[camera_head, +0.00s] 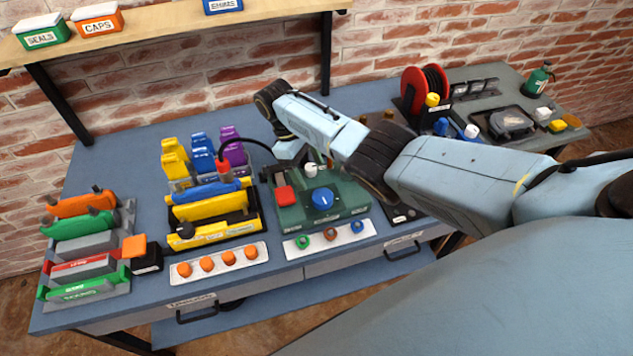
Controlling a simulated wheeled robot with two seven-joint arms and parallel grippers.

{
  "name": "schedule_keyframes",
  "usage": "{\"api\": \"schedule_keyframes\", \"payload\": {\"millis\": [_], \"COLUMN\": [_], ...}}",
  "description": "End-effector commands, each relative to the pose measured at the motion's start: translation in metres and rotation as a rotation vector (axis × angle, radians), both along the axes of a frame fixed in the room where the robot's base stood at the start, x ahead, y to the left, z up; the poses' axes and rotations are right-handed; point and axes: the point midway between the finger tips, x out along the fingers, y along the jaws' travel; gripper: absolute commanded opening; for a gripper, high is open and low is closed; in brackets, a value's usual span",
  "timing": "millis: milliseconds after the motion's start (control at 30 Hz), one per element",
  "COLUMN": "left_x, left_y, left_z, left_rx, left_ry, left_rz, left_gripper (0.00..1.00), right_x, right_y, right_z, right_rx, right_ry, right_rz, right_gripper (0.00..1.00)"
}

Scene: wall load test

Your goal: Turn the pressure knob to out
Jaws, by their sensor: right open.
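A green box (343,197) stands on the blue bench, with a large blue knob (322,199) on its top. A small white knob (311,170) sits behind it, and a red square block (284,196) is at the box's left. I cannot read any knob label or setting. My right arm reaches in from the right and bends down behind the box. My right gripper (303,160) is close to the white knob, mostly hidden by the arm; it is open, and contact cannot be told. My left gripper is not in view.
A white strip with rings (330,235) lies in front. A red reel (424,88) stands at the back right. A shelf (180,17) overhangs the back left.

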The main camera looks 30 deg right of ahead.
Motion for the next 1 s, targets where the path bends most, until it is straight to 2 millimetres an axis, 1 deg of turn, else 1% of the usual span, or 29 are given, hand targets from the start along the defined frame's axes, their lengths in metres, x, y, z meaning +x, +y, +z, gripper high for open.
{"api": "schedule_keyframes", "payload": {"millis": [33, 100, 200, 333, 867, 933, 1000], "left_x": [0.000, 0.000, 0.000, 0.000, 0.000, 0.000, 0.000], "left_y": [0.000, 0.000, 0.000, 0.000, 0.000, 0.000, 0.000], "left_z": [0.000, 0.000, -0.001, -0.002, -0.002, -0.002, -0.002], "left_rx": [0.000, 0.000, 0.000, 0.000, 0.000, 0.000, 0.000], "left_ry": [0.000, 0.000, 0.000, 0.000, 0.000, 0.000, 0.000], "left_rz": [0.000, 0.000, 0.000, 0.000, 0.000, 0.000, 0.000], "left_gripper": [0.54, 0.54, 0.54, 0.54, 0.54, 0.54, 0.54], "right_x": [0.004, 0.008, 0.012, 0.015, 0.015, 0.013, 0.008], "right_y": [0.003, 0.005, 0.008, 0.010, 0.010, 0.011, 0.016], "right_z": [0.010, 0.021, 0.033, 0.041, 0.043, 0.039, 0.030], "right_rx": [0.001, 0.000, 0.000, -0.001, -0.001, 0.001, 0.008], "right_ry": [-0.003, -0.002, -0.001, 0.000, 0.001, -0.002, -0.012], "right_rz": [0.000, 0.000, 0.001, 0.000, 0.000, 0.002, 0.009], "right_gripper": [0.73, 0.73, 0.73, 0.73, 0.73, 0.73, 0.73]}}
